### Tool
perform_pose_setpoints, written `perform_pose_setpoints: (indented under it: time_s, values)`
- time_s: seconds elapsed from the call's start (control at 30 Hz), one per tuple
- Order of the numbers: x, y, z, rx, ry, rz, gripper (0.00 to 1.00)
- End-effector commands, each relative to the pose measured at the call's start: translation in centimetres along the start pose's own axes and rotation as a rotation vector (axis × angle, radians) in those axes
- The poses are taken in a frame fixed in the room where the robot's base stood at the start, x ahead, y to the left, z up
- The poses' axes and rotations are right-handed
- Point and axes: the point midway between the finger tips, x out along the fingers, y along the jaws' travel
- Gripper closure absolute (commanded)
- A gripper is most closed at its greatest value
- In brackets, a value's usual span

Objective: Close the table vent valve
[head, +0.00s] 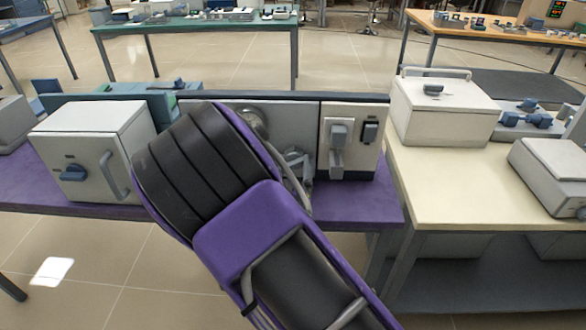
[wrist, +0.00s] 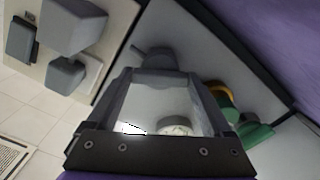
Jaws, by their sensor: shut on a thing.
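The vent valve seems to be the dark grey part with a short lever (wrist: 155,58) on the white panel (wrist: 190,45) in the wrist view. My gripper (wrist: 160,76) has its two fingertips at this part, one on each side, and is shut on it. The contact itself is only partly visible. In the head view my gripper (head: 297,160) is at the panel (head: 306,112) behind the purple table, largely hidden by my arm. The valve cannot be made out there.
A green fitting with a yellow ring (wrist: 236,115) and a round white-faced part (wrist: 175,125) are close to the fingers. Grey switch boxes (head: 338,145) are on the panel to the right.

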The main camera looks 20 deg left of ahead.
Motion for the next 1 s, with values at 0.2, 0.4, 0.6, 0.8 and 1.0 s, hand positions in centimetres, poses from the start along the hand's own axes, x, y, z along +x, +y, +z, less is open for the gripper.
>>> perform_pose_setpoints:
  time_s: [0.2,0.4,0.6,0.8,1.0]
  values:
    - [-0.03,0.01,-0.1,-0.205,0.001,0.0,0.71]
    - [-0.01,0.04,-0.08,-0.395,0.0,0.0,0.71]
    - [-0.04,-0.02,-0.12,-0.586,0.001,-0.001,0.71]
    - [-0.03,0.0,-0.13,-0.763,0.001,-0.001,0.71]
    - [-0.02,0.03,-0.09,-0.905,0.001,0.0,0.71]
